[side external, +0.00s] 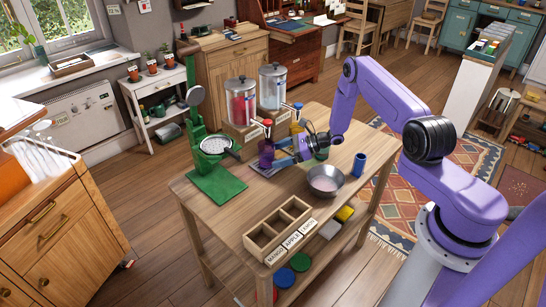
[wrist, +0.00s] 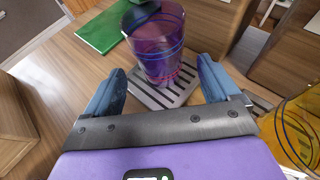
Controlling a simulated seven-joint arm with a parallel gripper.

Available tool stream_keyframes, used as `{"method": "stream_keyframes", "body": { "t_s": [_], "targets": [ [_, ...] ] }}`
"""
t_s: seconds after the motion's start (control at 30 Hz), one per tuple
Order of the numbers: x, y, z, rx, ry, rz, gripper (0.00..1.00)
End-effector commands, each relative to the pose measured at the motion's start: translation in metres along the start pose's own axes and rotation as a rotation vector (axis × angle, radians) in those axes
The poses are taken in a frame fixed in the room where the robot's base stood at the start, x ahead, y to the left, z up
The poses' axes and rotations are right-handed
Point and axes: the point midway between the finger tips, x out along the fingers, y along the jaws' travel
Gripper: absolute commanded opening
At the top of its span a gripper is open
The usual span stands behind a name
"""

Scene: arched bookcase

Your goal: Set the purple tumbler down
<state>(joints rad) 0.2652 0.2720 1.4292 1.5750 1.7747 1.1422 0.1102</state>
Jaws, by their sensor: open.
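The purple tumbler (wrist: 156,48) is see-through and ringed with blue bands. It stands upright on a slotted grey drip tray (wrist: 186,78) in the wrist view. My gripper (wrist: 161,70) is open, with one blue finger towards each side of the tumbler's lower part. A gap shows between the fingers and the tumbler, so it looks free of them. In the side view the tumbler (side external: 266,154) stands on the wooden table in front of the drink dispensers, with my gripper (side external: 281,150) just to its right. The tray (side external: 262,171) shows partly beneath it.
A green press (side external: 207,150) on a green mat stands left of the tumbler. Two dispensers (side external: 241,100) are behind. A steel bowl (side external: 325,181), a blue tumbler (side external: 359,165) and a labelled wooden box (side external: 283,229) are nearer. An amber tumbler (wrist: 299,130) is close on the wrist view's right.

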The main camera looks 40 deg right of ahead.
Motion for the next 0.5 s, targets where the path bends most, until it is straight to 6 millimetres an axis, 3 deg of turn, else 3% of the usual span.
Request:
{"method": "stream_keyframes", "body": {
  "t_s": [0.1,0.5],
  "targets": [
    [-0.025,-0.001,0.003,0.0,0.0,-0.003,0.89],
    [-0.044,-0.003,0.056,-0.002,0.0,-0.001,0.89]
  ]
}}
